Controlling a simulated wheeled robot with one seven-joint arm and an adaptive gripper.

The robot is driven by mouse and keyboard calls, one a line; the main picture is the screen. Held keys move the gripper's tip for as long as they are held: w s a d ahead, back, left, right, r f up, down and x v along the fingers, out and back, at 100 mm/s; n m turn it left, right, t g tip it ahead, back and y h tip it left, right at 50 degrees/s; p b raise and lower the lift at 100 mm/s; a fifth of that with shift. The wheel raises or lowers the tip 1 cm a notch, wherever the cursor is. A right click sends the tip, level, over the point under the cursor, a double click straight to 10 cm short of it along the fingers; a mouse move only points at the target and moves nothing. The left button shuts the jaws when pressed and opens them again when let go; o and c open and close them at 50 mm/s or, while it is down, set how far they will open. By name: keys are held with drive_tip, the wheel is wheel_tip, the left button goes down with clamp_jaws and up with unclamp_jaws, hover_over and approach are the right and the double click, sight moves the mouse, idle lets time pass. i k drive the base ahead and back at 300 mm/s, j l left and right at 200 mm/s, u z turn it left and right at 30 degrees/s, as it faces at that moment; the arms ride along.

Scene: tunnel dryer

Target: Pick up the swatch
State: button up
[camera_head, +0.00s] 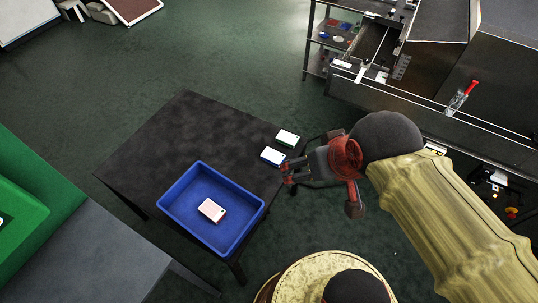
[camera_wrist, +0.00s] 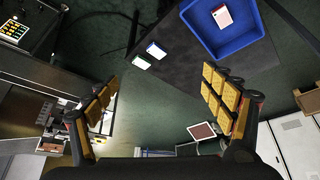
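Three small white-faced swatches are in view. A green-edged swatch (camera_head: 287,138) and a blue-edged swatch (camera_head: 273,156) lie close together near the right edge of the dark table (camera_head: 170,130). A red-edged, pinkish swatch (camera_head: 212,210) lies inside the blue tray (camera_head: 176,226) on the table. In the wrist view the green-edged one (camera_wrist: 141,62), the blue-edged one (camera_wrist: 156,49) and the red-edged one (camera_wrist: 222,18) all show. My gripper (camera_wrist: 162,88) is open, with nothing between its yellow-padded fingers. In the head view it is just right of the blue-edged swatch, by the table's edge.
A metal machine (camera_head: 430,100) with a railing stands at the right, beside my arm. A shelf rack (camera_head: 318,45) with small coloured items is at the back. A green machine (camera_head: 30,205) and grey surface (camera_head: 95,260) are at the left. The table's left and far parts are bare.

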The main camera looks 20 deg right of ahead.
sight(270, 156)
drive_tip(key=l+u, duration=0.1)
drive_tip(key=u, duration=0.35)
drive_tip(key=i+l+u, duration=0.1)
drive_tip(key=u, duration=0.35)
drive_tip(key=l+u, duration=0.15)
drive_tip(key=u, duration=0.3)
drive_tip(key=l+u, duration=0.15)
drive_tip(key=u, duration=0.3)
drive_tip(key=l+u, duration=0.15)
drive_tip(key=l, duration=0.3)
drive_tip(key=k+l+u, duration=0.2)
drive_tip(key=l, duration=0.25)
drive_tip(key=l+u, duration=0.15)
drive_tip(key=l, duration=0.3)
drive_tip(key=k+l+u, duration=0.2)
drive_tip(key=l, duration=0.2)
drive_tip(key=l+u, duration=0.15)
drive_tip(key=l, duration=0.3)
drive_tip(key=k+l, duration=0.2)
drive_tip(key=l, duration=0.2)
